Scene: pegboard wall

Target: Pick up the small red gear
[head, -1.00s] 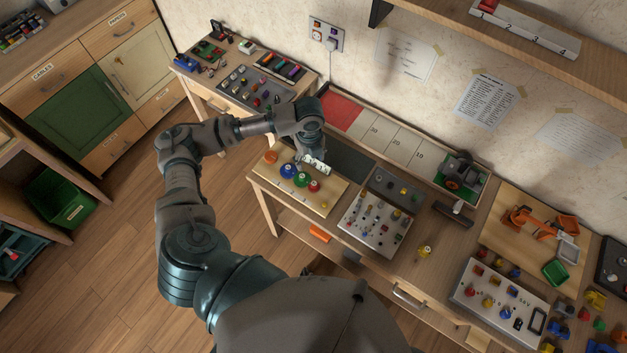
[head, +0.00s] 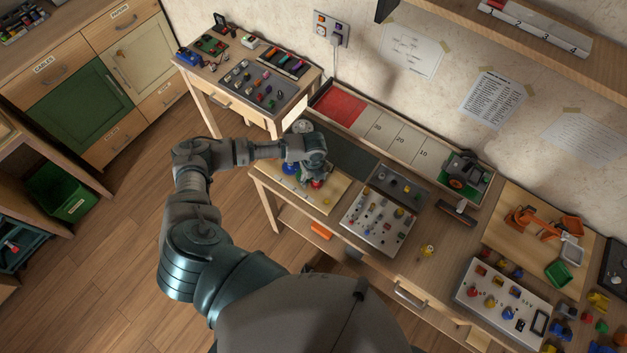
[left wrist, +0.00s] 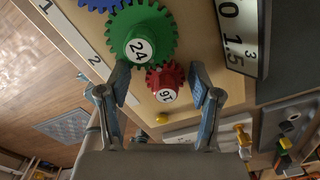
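The small red gear (left wrist: 165,83), labelled 16, sits on the wooden gear board (left wrist: 60,12) beside the larger green gear (left wrist: 142,32), labelled 24. In the head view the red gear (head: 316,184) shows just below my left gripper (head: 314,174). In the left wrist view my left gripper (left wrist: 161,84) is open, with one finger on each side of the red gear and gaps between. I cannot tell how far the fingertips are above the board. A blue gear (left wrist: 100,3) lies beyond the green one and also shows in the head view (head: 289,168). My right gripper is not in view.
A small yellow peg (left wrist: 161,118) stands near the red gear. A numbered plate (left wrist: 238,40) lies to the right. In the head view a grey panel with several small parts (head: 377,222) sits right of the gear board. Open floor lies to the left.

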